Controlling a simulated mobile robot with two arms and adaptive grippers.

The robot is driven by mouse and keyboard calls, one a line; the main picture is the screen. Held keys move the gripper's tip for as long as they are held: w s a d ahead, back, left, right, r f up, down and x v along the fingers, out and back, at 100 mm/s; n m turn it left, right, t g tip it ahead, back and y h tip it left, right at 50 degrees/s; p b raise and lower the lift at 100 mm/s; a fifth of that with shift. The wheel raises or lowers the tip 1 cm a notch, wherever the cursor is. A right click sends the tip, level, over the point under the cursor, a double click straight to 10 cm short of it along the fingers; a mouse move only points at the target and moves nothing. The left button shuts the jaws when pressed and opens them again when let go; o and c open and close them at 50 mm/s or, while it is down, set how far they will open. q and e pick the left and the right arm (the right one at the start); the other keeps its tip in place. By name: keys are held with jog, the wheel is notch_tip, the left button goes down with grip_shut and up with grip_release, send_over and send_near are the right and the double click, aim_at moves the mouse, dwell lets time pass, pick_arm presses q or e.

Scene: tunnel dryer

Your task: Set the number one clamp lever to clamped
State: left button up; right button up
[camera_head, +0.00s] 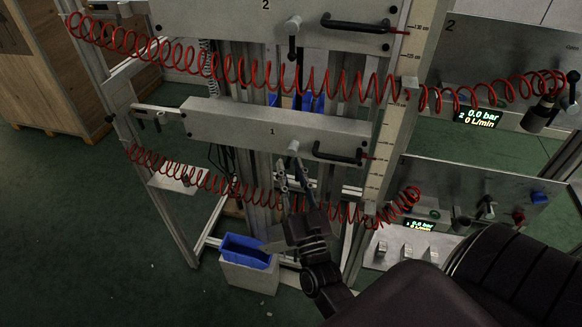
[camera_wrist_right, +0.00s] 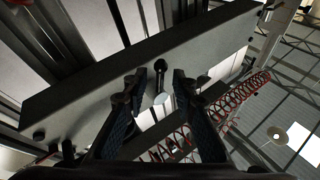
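The number one clamp lever (camera_head: 293,148) sits on the front of the grey beam marked 1 (camera_head: 235,122). Its pale hub shows in the head view; its dark handle is hard to make out there beside my fingers. In the right wrist view the lever (camera_wrist_right: 160,72) shows as a dark handle with a pale round end, in the gap between the fingertips. My right gripper (camera_head: 292,175) is open, just below and in front of the lever, with a finger on either side. Contact cannot be told. My left gripper is not in view.
A black bar handle (camera_head: 340,154) is on the beam right of the lever. Red coiled hoses (camera_head: 225,188) hang below and above it. Beam 2 (camera_head: 230,20) carries a similar lever (camera_head: 292,27) above. A blue bin (camera_head: 247,250) stands low on the left.

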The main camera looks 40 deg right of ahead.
jog(key=shift+w, duration=0.1)
grip_shut()
dwell(0.3)
jog(key=n+p, duration=0.1)
jog(key=p, duration=0.1)
jog(key=n+y+p, duration=0.1)
jog(key=s+n+g+y+p, duration=0.1)
jog(key=p, duration=0.1)
jog(key=shift+d+f+n+p, duration=0.15)
jog(key=shift+d+n+p, duration=0.15)
